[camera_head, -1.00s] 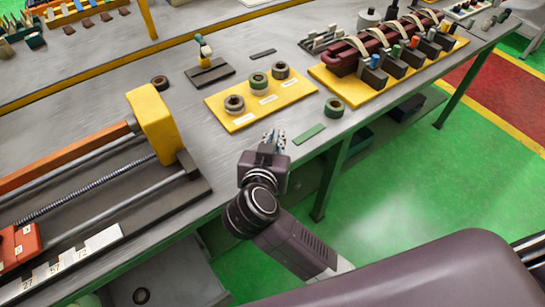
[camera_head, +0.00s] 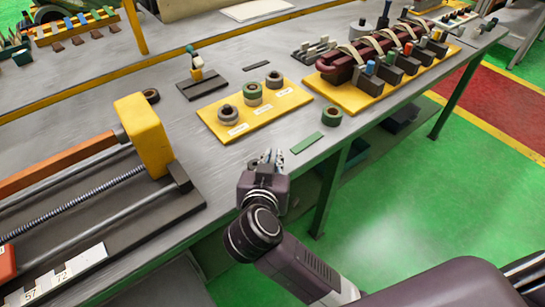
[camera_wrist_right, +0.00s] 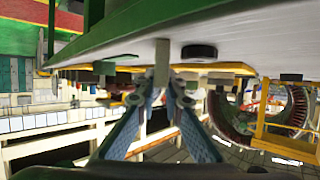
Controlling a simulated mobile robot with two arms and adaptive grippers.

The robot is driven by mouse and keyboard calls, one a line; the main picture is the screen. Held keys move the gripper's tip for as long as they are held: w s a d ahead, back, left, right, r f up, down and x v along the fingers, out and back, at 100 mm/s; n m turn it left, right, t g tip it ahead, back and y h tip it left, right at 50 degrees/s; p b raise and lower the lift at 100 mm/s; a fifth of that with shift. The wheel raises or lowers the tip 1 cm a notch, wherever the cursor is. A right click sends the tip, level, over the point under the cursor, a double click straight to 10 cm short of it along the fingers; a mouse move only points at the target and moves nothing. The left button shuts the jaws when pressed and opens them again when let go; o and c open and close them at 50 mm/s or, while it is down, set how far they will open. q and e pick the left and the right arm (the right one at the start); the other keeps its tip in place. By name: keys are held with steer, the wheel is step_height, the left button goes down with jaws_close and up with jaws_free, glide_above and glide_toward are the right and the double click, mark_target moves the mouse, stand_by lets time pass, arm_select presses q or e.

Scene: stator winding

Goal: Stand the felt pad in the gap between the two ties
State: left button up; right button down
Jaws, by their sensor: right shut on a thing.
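My right gripper (camera_head: 272,160) is at the bench's front edge, left of a flat green strip (camera_head: 306,143). In the right wrist view its two blue-grey fingers (camera_wrist_right: 163,95) close on a small pale grey piece, probably the felt pad (camera_wrist_right: 162,62), which stands out beyond the fingertips. In the head view this piece is too small to make out. The maroon coil bundle (camera_head: 342,72) lies on a yellow board (camera_head: 352,98) at the back right. Several cream ties (camera_head: 381,44) wrap around it. The gripper is well apart from them. My left gripper is not in view.
A green-rimmed roll (camera_head: 332,115) stands by the front edge. Dark blocks with coloured tops (camera_head: 388,77) line the bundle's front side. A yellow-ended machine (camera_head: 146,135) occupies the left. Bare bench shows between tray and board.

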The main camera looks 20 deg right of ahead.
steer(key=c, duration=2)
jaws_free()
steer(key=shift+c, duration=0.2)
